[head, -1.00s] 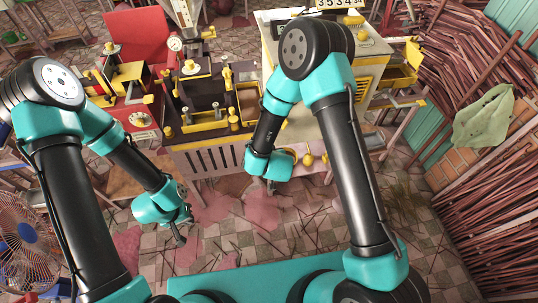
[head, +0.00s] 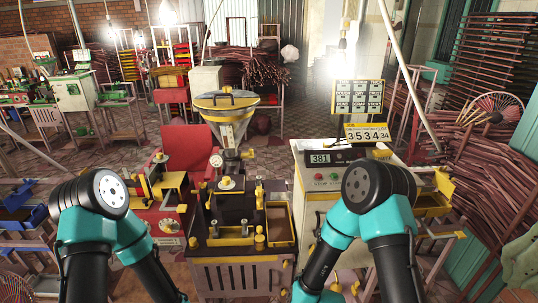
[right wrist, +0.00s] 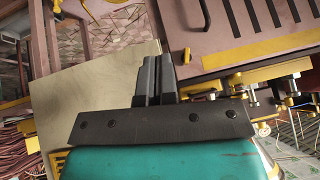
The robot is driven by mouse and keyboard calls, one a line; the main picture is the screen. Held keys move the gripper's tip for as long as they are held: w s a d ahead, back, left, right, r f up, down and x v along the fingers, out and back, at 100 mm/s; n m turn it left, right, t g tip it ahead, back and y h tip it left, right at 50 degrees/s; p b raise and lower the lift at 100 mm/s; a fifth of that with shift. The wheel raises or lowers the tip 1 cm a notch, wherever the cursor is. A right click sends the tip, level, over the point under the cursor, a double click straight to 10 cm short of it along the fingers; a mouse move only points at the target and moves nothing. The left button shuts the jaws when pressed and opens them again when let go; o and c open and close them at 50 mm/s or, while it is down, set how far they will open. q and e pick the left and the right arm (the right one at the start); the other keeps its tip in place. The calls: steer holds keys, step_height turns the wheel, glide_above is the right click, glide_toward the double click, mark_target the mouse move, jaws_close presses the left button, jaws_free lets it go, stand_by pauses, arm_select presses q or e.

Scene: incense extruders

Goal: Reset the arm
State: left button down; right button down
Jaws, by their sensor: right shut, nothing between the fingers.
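My two arms show in the head view, bent at the elbow, one at each side of the extruder machine. The forearm of my left arm (head: 150,270) slopes down and leaves the picture at the bottom, so my left gripper is out of sight. The forearm of my right arm (head: 325,255) also slopes down and out of the picture. My right gripper (right wrist: 160,72) shows in the right wrist view. Its two dark fingers are together and hold nothing. A pale panel (right wrist: 88,110) lies behind the fingers.
The extruder machine (head: 237,232) with its funnel hopper (head: 227,103) stands in the middle. A red chair-like panel (head: 193,148) is to its left. A white control cabinet (head: 310,205) with a number display (head: 367,133) is to its right. Bundles of sticks stand at the far right.

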steer(key=s+d+f+m+g+y, duration=0.2)
steer(key=s+d+g, duration=0.4)
steer(key=s, duration=0.7)
steer(key=d+f, duration=0.1)
steer(key=d, duration=0.1)
steer(key=shift+s+d+f, duration=0.2)
steer(key=shift+s+d, duration=0.2)
arm_select(q)
steer(key=c, duration=1.9)
jaws_free()
